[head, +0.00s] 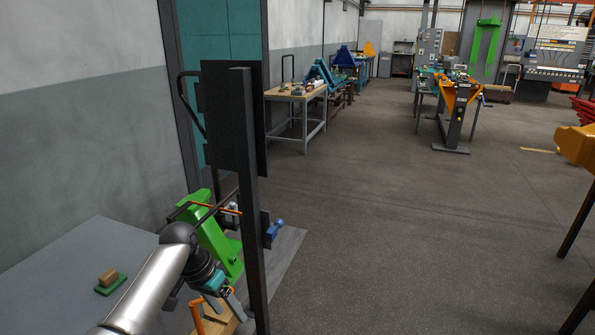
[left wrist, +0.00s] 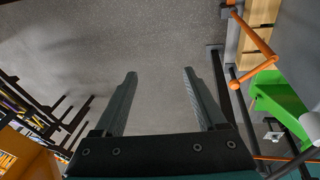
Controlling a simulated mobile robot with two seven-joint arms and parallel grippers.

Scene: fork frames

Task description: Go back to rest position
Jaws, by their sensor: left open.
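My left gripper (head: 224,300) is low in the head view, at the end of my silver arm that comes in from the lower left. In the left wrist view its two dark fingers (left wrist: 162,100) stand well apart with nothing between them, and grey floor shows beyond. It is close to a wooden block with an orange handle (head: 197,315), and I cannot tell from the head view whether they touch. In the left wrist view the wood and orange handle (left wrist: 262,48) are off to the right, apart from the fingers. My right gripper is in neither view.
A green frame (head: 208,235) and a dark upright post (head: 248,200) stand beside my left arm. A grey table (head: 75,260) at left holds a green-and-brown block (head: 109,280). Workbenches (head: 296,94) stand farther back. The floor (head: 400,230) at centre right is clear.

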